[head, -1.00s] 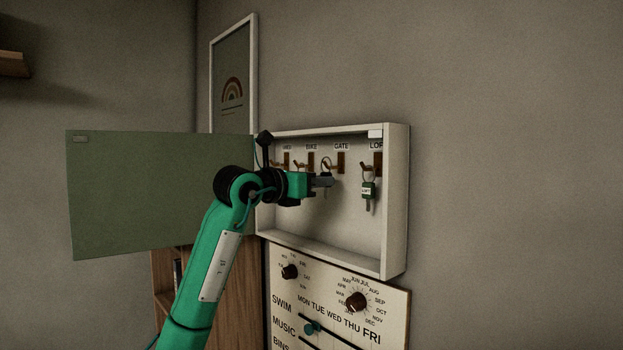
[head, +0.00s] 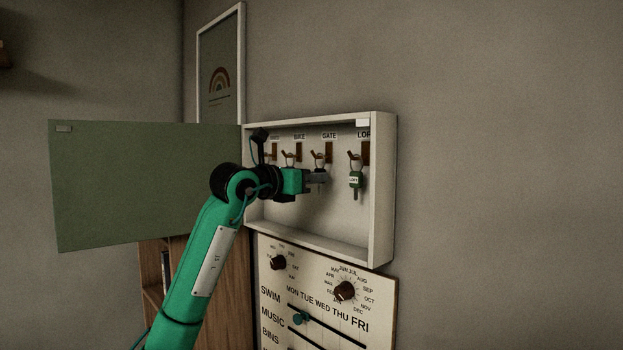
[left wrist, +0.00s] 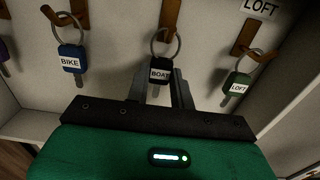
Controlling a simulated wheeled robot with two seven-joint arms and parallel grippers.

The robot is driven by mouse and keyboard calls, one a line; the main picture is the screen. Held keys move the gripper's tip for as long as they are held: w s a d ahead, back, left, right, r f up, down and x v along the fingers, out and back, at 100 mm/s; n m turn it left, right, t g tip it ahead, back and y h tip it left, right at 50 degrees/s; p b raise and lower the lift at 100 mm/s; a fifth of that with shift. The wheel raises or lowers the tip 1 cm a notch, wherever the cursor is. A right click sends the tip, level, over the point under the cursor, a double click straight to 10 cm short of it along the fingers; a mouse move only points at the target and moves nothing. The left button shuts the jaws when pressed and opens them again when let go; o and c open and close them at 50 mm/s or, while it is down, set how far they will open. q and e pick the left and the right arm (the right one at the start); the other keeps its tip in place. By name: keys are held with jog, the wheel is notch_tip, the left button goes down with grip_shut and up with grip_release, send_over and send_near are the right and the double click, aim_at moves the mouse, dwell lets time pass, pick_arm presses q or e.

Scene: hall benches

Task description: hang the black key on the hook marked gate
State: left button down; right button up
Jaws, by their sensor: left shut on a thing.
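In the head view, my left gripper (head: 319,178) reaches into the open key cabinet from the left, below the GATE label. The brown gate hook (head: 329,152) is just above the key. In the left wrist view, the key's ring is at the tip of this hook (left wrist: 170,14) and appears to be around it. The fingers hide part of the key. My right gripper is not in view.
The white cabinet (head: 383,190) has its green door (head: 140,185) swung open to the left. A blue BIKE key (left wrist: 71,58) hangs left of the black key. A green LOFT key (left wrist: 237,85) hangs right. A planner board (head: 330,312) with knobs is below.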

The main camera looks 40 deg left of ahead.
pick_arm(q)
jog(key=c, duration=1.1)
grip_release()
jog(key=shift+s+a+b, duration=0.2)
jog(key=shift+s+b, duration=1)
jog(key=shift+s, duration=1.1)
jog(key=shift+s+a+b, duration=0.2)
jog(key=shift+s+b, duration=1)
jog(key=shift+s, duration=1.15)
jog(key=shift+s+a+b, duration=0.2)
jog(key=shift+s+b, duration=1)
jog(key=shift+s, duration=1.1)
